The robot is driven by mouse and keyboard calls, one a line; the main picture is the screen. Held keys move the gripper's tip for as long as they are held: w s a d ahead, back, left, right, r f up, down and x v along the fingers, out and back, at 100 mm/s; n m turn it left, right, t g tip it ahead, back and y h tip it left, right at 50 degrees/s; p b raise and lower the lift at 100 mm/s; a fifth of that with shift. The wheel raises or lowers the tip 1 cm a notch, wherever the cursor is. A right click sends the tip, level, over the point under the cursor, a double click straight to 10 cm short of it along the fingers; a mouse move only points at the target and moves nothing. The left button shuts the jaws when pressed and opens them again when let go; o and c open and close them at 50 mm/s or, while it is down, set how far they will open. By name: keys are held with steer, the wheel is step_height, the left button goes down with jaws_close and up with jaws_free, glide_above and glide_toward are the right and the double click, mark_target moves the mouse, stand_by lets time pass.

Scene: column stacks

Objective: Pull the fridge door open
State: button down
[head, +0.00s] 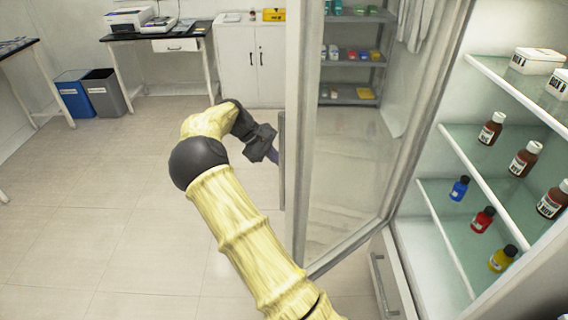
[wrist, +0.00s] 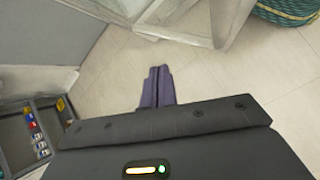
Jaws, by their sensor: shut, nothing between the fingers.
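The fridge door (head: 345,150), a framed glass panel, stands swung wide open in the head view. The fridge (head: 410,245) shows its lit interior at the right. A grey vertical door handle (head: 282,160) shows at the door's left edge. My gripper (head: 273,158) is beside this handle, its purple fingertips partly hidden behind it. In the wrist view my gripper's fingers (wrist: 158,86) are shut together with nothing between them, above the pale floor. I cannot tell whether they touch the handle or door.
Fridge shelves hold brown bottles (head: 525,158), small coloured bottles (head: 483,219) and white boxes (head: 538,61). A white cabinet (head: 250,65), blue bin (head: 75,95), grey bin (head: 106,93) and a desk (head: 150,33) stand at the back. The tiled floor (head: 100,220) at left is clear.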

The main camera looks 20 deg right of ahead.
steer(key=s+a+r+m+t+y, duration=0.1)
steer(key=s+a+m+t+y, duration=0.45)
steer(key=a, duration=0.35)
steer(key=s+a+r+p, duration=0.2)
steer(key=s+r+p, duration=0.1)
steer(key=s, duration=0.8)
steer(key=s+a+r+m+y+p, duration=0.1)
steer(key=s+r+p, duration=0.2)
steer(key=s, duration=0.8)
steer(key=shift+a, duration=0.35)
steer(key=shift+m+y, duration=0.25)
